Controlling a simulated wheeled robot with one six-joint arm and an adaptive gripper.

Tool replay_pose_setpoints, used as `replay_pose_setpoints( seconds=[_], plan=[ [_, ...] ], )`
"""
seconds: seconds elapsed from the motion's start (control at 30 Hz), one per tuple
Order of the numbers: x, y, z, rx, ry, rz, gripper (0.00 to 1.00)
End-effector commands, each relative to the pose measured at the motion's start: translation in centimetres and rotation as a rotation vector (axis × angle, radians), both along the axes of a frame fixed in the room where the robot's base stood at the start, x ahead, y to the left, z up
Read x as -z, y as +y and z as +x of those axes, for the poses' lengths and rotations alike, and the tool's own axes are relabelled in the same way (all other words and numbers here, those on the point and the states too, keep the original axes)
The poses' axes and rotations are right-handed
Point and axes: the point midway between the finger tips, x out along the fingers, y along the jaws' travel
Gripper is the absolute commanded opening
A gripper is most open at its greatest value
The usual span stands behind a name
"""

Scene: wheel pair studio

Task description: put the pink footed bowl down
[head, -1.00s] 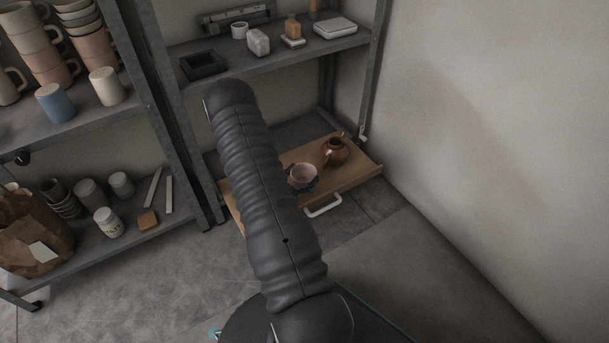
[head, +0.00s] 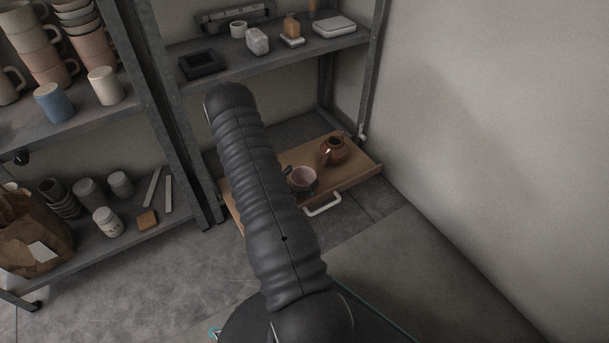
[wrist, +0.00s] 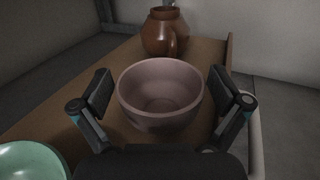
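The pink footed bowl (wrist: 160,92) is upright between the two fingers of my gripper (wrist: 159,80) in the wrist view. A narrow gap shows on each side between finger and bowl, so my gripper is open around it. The bowl appears to rest on the wooden pull-out board (wrist: 62,95); its foot is hidden. In the head view the bowl (head: 303,177) shows just right of my arm, which hides part of the board (head: 350,181).
A brown jug (wrist: 164,33) stands behind the bowl on the board. A mint-green bowl (wrist: 30,160) is at the lower left in the wrist view. The board has a raised edge and a white handle (head: 323,206). A shelf (head: 270,62) with small items is above.

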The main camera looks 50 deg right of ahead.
Motion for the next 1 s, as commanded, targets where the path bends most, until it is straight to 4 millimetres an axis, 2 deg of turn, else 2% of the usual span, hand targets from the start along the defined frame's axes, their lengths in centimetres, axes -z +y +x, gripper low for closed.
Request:
replay_pose_setpoints(
  seconds=[0.27, 0.47, 0.8, 1.0],
  plan=[
    [-0.1, 0.0, 0.0, 0.0, 0.0, 0.0, 1.0],
    [-1.5, 0.1, 0.0, 0.0, -0.002, 0.0, 1.0],
    [-1.3, 6.6, -0.5, -0.006, 0.002, 0.001, 1.0],
    [-1.2, 9.7, -0.8, -0.004, 0.002, 0.001, 1.0]
  ],
)
